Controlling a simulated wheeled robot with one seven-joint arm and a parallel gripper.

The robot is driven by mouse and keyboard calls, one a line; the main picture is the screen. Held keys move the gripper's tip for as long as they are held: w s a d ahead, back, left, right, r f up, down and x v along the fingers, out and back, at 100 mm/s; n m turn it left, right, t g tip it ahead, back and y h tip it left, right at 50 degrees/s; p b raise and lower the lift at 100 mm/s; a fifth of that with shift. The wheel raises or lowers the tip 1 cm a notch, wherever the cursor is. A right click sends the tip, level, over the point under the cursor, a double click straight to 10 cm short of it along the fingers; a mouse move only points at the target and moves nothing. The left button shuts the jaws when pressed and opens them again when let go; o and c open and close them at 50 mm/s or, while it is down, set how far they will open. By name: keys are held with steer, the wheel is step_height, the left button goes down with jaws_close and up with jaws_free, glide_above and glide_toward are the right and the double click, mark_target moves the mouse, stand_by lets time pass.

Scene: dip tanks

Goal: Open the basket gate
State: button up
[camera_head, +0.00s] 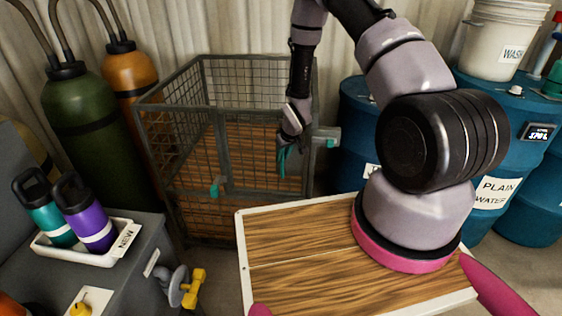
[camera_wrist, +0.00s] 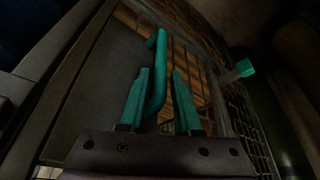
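The basket (camera_head: 185,105) is a grey wire-mesh cage with a wooden floor, behind the work board in the head view. A small teal piece (camera_head: 217,187) sits low on its front; a teal knob on the frame also shows in the wrist view (camera_wrist: 238,70). My gripper (camera_head: 282,162) hangs at the right part of the basket front, fingers downward. Firm contact cannot be told. The gate's exact position is unclear.
A wooden-topped board (camera_head: 290,235) with a pale rim lies in front of the basket. Blue drums (camera_head: 358,115) stand to the right, gas cylinders (camera_head: 80,120) to the left. A grey bench (camera_head: 125,275) carries a white tray (camera_head: 85,257) with two bottles.

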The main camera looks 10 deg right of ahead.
steer(key=shift+x, duration=1.95)
jaws_close()
